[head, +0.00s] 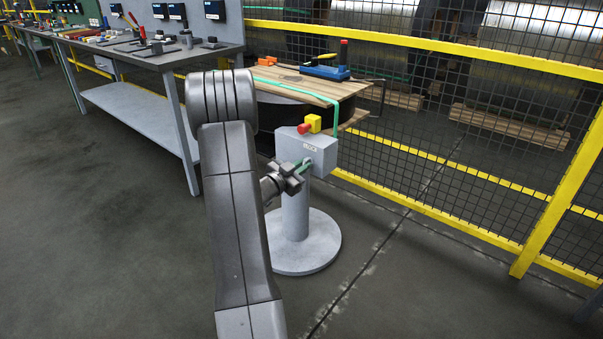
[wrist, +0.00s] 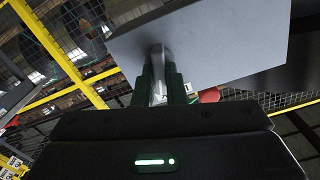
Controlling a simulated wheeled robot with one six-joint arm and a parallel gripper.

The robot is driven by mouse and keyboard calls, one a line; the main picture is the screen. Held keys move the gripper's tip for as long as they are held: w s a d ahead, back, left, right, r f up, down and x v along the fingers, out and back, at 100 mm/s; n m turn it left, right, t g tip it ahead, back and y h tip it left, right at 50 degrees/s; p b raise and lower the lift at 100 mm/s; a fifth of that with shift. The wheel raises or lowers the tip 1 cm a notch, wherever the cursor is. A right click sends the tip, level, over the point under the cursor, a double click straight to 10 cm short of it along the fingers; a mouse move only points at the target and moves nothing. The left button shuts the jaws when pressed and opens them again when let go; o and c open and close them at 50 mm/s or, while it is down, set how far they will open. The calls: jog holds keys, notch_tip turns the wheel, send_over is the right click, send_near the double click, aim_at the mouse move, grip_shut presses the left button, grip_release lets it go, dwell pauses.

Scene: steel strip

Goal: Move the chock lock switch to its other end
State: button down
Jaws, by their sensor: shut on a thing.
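A grey control box (head: 306,147) marked "CHOCK" stands on a short post with a round base. My gripper (head: 304,166) is at the lower front face of the box, shut on the chock lock switch. In the wrist view, the fingers (wrist: 159,88) close on the switch lever (wrist: 158,62), which stands out from the grey box face (wrist: 215,45). The fingers hide most of the lever, and I cannot tell which end it is at. A red button (head: 304,128) on a yellow housing (head: 314,123) sits on top of the box.
Behind the box is a wooden-topped stand (head: 300,83) with a blue tool (head: 325,72) and green strap. A yellow-railed mesh fence (head: 430,160) runs behind and right. A workbench (head: 150,55) with tools stands at left. The floor in front is clear.

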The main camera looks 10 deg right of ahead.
jog(key=m+b, duration=0.6)
jog(key=m, duration=0.1)
jog(key=m+b, duration=0.3)
jog(key=b, duration=0.1)
jog(key=shift+s+d+f, duration=0.1)
jog(key=shift+s+f, duration=0.05)
jog(key=shift+f, duration=0.1)
jog(key=shift+m, duration=0.4)
jog(key=c, duration=1.5)
grip_release()
jog(key=p+v, duration=0.3)
jog(key=v, duration=1)
jog(key=shift+s+a, duration=0.25)
jog(key=shift+a, duration=0.05)
